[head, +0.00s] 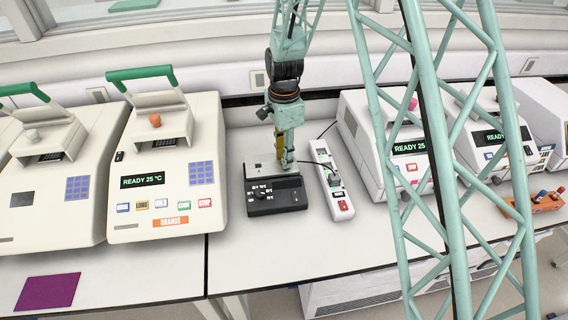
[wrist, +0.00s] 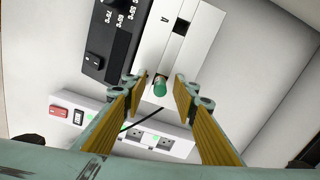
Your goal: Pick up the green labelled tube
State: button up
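A small green-topped tube (wrist: 160,88) stands in the pale block of the dry heater (wrist: 196,35), near the block's edge, in the wrist view. My gripper (wrist: 159,92) is open, its yellow-padded fingers on either side of the tube's top. A gap shows between the tube and each finger. In the head view my gripper (head: 286,163) points down over the back of the dark-fronted heater (head: 275,196), and the tube is hidden there. Any label on the tube cannot be seen.
A white power strip (head: 332,184) lies right of the heater. Thermal cyclers stand left (head: 163,180) and right (head: 385,150). An orange rack (head: 546,204) with coloured tubes is at far right. A purple mat (head: 48,291) lies front left. The bench front by the heater is clear.

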jog(key=shift+c, duration=0.4)
jog(key=c, duration=0.8)
jog(key=shift+o, duration=0.2)
jog(key=shift+r, duration=0.1)
jog(key=shift+r, duration=4.9)
